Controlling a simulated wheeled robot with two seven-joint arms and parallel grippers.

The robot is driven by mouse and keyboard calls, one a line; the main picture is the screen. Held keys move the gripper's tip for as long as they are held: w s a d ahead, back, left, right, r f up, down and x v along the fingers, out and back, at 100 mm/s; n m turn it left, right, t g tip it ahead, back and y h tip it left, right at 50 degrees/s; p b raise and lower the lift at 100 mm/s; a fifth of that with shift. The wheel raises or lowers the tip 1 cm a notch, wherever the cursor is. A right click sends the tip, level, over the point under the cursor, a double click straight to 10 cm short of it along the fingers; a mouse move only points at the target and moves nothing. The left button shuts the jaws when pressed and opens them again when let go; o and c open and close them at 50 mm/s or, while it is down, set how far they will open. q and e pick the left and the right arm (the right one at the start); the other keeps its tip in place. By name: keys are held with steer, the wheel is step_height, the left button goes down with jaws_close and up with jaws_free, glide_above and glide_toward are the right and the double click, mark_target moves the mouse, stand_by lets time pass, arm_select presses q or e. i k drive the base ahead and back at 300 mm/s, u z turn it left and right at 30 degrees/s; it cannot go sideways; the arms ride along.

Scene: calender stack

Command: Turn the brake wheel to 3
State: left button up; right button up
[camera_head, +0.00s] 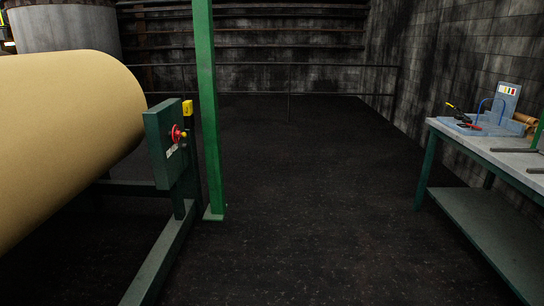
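The brake wheel (176,134) is a small red handwheel on the right face of a dark green box (162,150) at the left. A small yellow knob sits at its right edge. A pale label (172,151) lies just below the wheel; its marks are too small to read, so I cannot tell the setting. A yellow tag (187,107) stands behind the box's upper right; its mark is too small to read. Neither of my grippers is in view.
A big tan roll (65,140) fills the left side beside the box, above a green floor frame (160,262). A green post (207,110) stands right behind it. A workbench (490,145) with tools is at the right. The dark floor (310,200) between is clear.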

mark_target(178, 134)
steer(key=z, duration=0.1)
steer(key=i, duration=2.3)
steer(key=u, duration=1.15)
steer(key=i, duration=1.75)
steer(key=u, duration=0.7)
